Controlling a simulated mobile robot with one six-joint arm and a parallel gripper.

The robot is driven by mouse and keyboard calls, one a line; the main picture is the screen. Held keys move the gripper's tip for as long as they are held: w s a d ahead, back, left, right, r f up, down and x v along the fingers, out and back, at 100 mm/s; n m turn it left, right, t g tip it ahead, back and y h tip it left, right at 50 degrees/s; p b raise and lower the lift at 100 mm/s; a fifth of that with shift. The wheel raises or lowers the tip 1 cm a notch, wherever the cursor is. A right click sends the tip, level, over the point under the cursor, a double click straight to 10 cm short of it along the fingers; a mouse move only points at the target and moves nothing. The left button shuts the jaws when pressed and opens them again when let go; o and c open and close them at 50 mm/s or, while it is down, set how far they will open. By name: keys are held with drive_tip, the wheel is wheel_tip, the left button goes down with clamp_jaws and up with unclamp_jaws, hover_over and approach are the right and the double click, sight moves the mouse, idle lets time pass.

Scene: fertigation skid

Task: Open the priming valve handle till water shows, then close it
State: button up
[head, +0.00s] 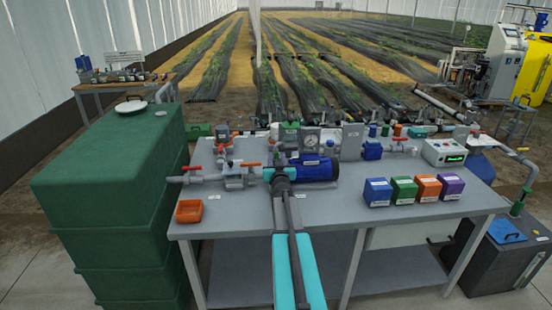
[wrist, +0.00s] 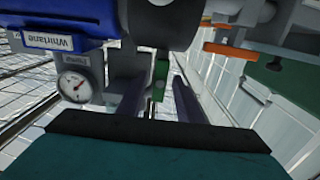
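On the grey bench stands a blue pump (head: 314,168), its upside-down label showing in the wrist view (wrist: 60,15). Left of it are grey pipe fittings with an orange handle (head: 250,164) and a red handle (head: 191,168). An orange bar-shaped handle (wrist: 230,49) shows at upper right in the wrist view. I cannot tell which handle is the priming valve's. My gripper (wrist: 158,98) has its two dark fingers apart, with a green part (wrist: 160,78) seen between them; contact cannot be told. In the head view my arm hides the fingertips. No water is visible.
A pressure gauge (head: 311,140) stands behind the pump. Blue, green, orange and purple boxes (head: 404,190) and a control box (head: 445,152) stand at right. A green tank (head: 110,190) adjoins the left side.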

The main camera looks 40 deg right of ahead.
drive_tip(key=shift+w+d, duration=0.15)
drive_tip(key=shift+w, duration=0.05)
clamp_jaws()
drive_tip(key=shift+a, duration=0.2)
drive_tip(key=shift+d, duration=0.1)
